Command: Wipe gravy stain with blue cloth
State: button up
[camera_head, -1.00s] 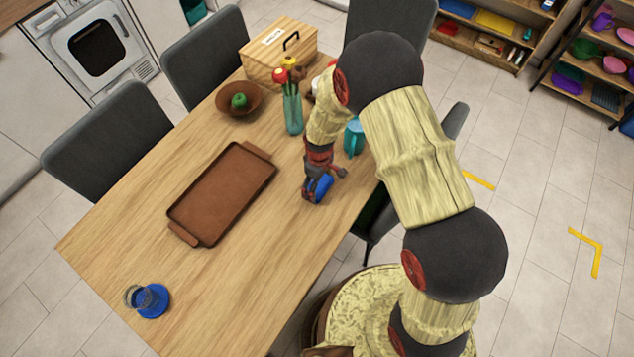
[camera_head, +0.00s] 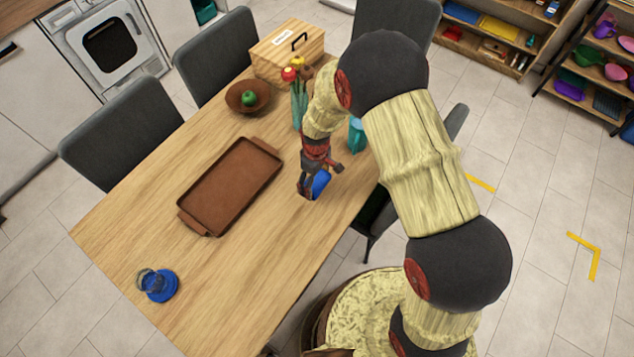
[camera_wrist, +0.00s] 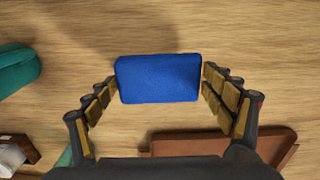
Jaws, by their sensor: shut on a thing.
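The blue cloth (camera_head: 320,183) shows as a small folded block at my gripper (camera_head: 311,191), low over the right side of the table. In the wrist view the cloth (camera_wrist: 158,79) lies between the two fingers of my gripper (camera_wrist: 159,83), which are shut on its left and right edges. I cannot tell whether the cloth touches the table. No gravy stain shows in either view; my arm and the cloth hide part of the table.
A brown tray (camera_head: 232,187) lies left of my gripper. A glass on a blue coaster (camera_head: 161,289) stands near the front corner. A vase (camera_head: 299,110), a bowl with a green apple (camera_head: 236,101), a wooden box (camera_head: 267,65) and a teal mug (camera_head: 356,136) stand farther back.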

jog(key=shift+r+p, duration=0.6)
jog(key=shift+r, duration=0.8)
